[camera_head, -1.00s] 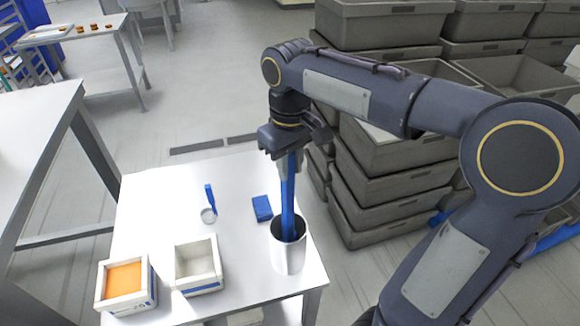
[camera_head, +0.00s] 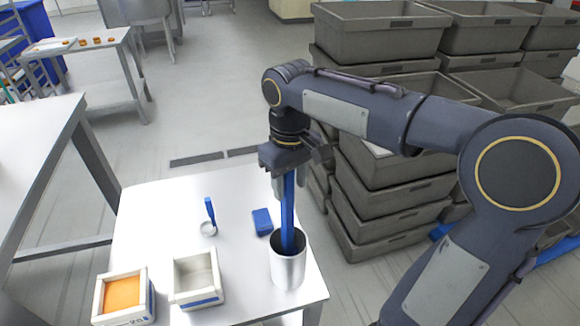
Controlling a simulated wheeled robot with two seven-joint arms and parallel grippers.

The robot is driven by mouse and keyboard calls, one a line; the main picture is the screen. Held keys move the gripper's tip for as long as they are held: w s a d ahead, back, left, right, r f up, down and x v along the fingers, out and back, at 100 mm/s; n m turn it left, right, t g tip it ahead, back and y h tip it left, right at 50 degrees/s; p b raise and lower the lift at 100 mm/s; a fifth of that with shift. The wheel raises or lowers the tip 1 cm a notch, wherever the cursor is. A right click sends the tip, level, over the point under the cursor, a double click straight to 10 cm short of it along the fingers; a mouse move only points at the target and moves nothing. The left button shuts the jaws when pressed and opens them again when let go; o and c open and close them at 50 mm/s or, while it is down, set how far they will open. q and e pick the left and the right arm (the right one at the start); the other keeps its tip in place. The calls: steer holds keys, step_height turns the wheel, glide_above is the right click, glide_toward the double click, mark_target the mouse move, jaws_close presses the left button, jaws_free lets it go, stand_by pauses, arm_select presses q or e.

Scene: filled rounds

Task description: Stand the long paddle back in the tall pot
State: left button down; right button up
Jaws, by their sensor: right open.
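The long blue paddle (camera_head: 288,212) stands nearly upright with its lower end inside the tall pot (camera_head: 289,270), a white-grey cylinder on the small white table. My right gripper (camera_head: 284,182) points down over the pot, open, at the upper part of the paddle. The paddle's top is hidden by the gripper, and its foot is hidden inside the pot. My left gripper does not show.
On the white table (camera_head: 150,225) are a box with orange filling (camera_head: 123,295), an empty white box (camera_head: 196,277), a blue-handled scoop (camera_head: 209,216) and a blue block (camera_head: 262,222). Stacked grey crates (camera_head: 395,190) stand close on the right.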

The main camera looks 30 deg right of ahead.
step_height(320, 180, up, 12)
steer(key=s+a+f+m+t+y, duration=0.1)
steer(key=s+a+f+t+y, duration=0.1)
steer(key=s+f, duration=0.6)
steer(key=s+a+f+m+t+y, duration=0.1)
steer(key=s+a+f+m+t, duration=0.1)
steer(key=s+f, duration=0.6)
step_height(320, 180, down, 2)
steer(key=shift+s+a+f+m+t+y, duration=0.15)
steer(key=shift+m+t+y, duration=0.2)
steer(key=shift+t, duration=0.45)
steer(key=shift+f, duration=0.3)
